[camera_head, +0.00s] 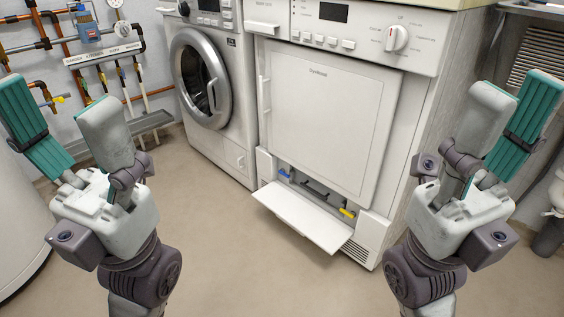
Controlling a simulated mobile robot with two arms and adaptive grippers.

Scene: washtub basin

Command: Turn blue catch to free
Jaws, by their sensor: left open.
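A small blue catch (285,174) shows at the left end of the low opening in the white dryer (333,120). A yellow catch (347,212) shows at the right end of the same opening. The catches are small in the picture, and I cannot tell their exact turn. The flap (305,215) below the opening is folded down and outward. My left gripper (58,98) is open and empty, raised at the left, well away from the blue catch. My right gripper (519,90) is raised at the right, fingers apart and empty, away from the dryer opening.
A washing machine (242,130) with a round door stands left of the dryer. Pipes and a blue meter (85,28) are on the left wall. A white rounded tank (20,220) stands at the left edge. The floor (255,265) before the dryer is clear.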

